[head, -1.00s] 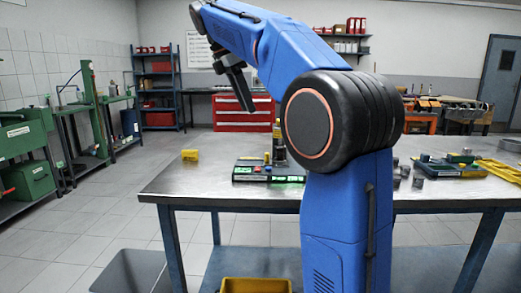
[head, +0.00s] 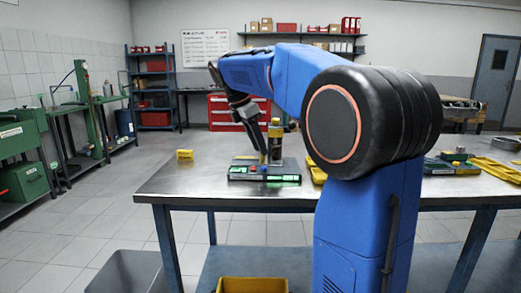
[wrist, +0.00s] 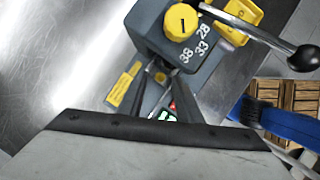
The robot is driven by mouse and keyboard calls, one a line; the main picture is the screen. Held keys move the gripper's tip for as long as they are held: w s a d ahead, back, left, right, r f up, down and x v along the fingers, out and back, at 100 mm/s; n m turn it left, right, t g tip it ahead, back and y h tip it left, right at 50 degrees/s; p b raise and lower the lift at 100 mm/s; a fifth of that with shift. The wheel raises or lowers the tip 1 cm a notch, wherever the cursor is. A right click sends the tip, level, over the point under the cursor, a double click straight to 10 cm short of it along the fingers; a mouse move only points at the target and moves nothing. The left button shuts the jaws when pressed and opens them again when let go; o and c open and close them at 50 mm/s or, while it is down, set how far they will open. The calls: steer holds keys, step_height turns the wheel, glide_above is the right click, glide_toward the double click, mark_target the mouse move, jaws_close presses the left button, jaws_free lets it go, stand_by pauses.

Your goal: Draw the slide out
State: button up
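A grey device (head: 265,177) with lit green panels stands near the left end of the metal table. An upright post with a yellow top (head: 275,140) rises from it. In the wrist view it shows as a dark grey block (wrist: 160,42) with a round yellow knob (wrist: 181,22) marked 1, white numbers and a ball-ended lever (wrist: 304,57). I cannot make out which part is the slide. My gripper (wrist: 158,78) points at the block's near side, its two dark fingers apart with a small gap. Whether the fingertips touch anything is unclear. It also shows beside the post in the head view (head: 262,150).
A small yellow block (head: 184,155) lies left of the device. Yellow trays (head: 490,167) and another device (head: 452,165) are at the table's right. A yellow bin (head: 252,285) is below the front edge. The table's left front (head: 185,182) is clear.

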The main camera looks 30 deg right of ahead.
steer(key=shift+x, duration=0.9)
jaws_close()
steer(key=shift+w+a, duration=0.9)
steer(key=shift+a, duration=0.35)
steer(key=shift+w+a, duration=0.85)
steer(key=shift+a, duration=0.45)
steer(key=shift+w+a, duration=0.9)
steer(key=shift+a, duration=0.35)
jaws_free()
steer(key=shift+a, duration=0.15)
steer(key=shift+r, duration=0.15)
